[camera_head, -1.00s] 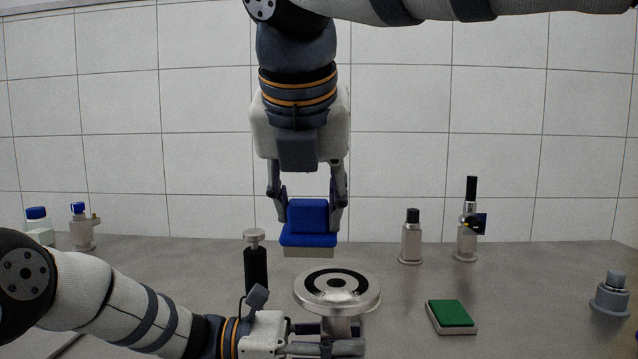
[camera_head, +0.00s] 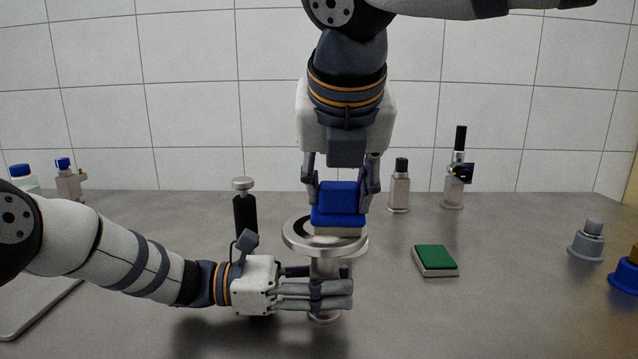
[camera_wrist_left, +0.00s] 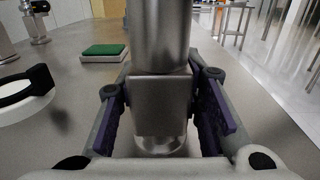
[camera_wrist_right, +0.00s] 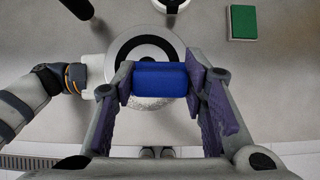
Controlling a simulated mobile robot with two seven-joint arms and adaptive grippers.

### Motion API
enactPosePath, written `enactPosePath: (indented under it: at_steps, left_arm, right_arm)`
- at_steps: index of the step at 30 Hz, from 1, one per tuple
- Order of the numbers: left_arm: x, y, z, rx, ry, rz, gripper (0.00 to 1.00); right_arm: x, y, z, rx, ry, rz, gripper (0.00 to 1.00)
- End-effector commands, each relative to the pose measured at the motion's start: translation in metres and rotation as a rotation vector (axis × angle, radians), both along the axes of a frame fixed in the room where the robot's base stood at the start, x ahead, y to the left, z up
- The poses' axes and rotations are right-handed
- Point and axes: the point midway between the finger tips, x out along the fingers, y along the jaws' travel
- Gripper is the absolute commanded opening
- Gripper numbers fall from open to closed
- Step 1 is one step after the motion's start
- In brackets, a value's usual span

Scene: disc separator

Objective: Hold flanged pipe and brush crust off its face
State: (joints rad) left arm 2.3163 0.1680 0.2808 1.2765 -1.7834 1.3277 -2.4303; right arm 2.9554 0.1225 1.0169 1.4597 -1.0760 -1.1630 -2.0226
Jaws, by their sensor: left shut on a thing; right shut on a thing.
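The flanged pipe (camera_head: 324,268) stands upright, a grey metal neck under a wide round flange with a black ring on its face (camera_wrist_right: 120,50). My left gripper (camera_head: 325,287) is shut around the neck below the flange; the left wrist view shows the neck (camera_wrist_left: 160,105) between its fingers. My right gripper (camera_head: 341,190) points down, shut on a blue brush (camera_head: 338,200). The brush's pale underside is at the flange face; whether it touches is hard to tell. A speckled pale patch (camera_wrist_right: 150,103) shows beside the brush in the right wrist view; the brush hides part of the face.
A black-handled tool (camera_head: 245,212) stands left behind the pipe. A green-topped pad (camera_head: 436,259) lies to the right. Capped fittings (camera_head: 399,188) and (camera_head: 455,180) stand at the back, and a grey stepped piece (camera_head: 587,240) at far right. The front right table is clear.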

Motion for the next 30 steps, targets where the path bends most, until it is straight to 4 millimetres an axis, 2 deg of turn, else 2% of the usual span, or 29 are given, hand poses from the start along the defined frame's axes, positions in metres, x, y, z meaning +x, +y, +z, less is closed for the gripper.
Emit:
enactPosePath:
  at_steps: [1,7,30]
  left_arm:
    - [-0.001,0.001,-0.008,0.012,0.010,0.000,0.00]
    - [-0.001,0.001,-0.008,0.012,0.010,0.000,0.00]
    - [-0.001,0.001,-0.008,0.013,0.010,0.000,0.00]
  right_arm:
    - [0.001,-0.005,-0.003,0.000,0.007,-0.001,0.13]
    - [0.001,-0.020,-0.004,0.003,0.008,0.000,0.13]
    - [-0.002,0.052,-0.003,-0.001,0.005,0.002,0.13]
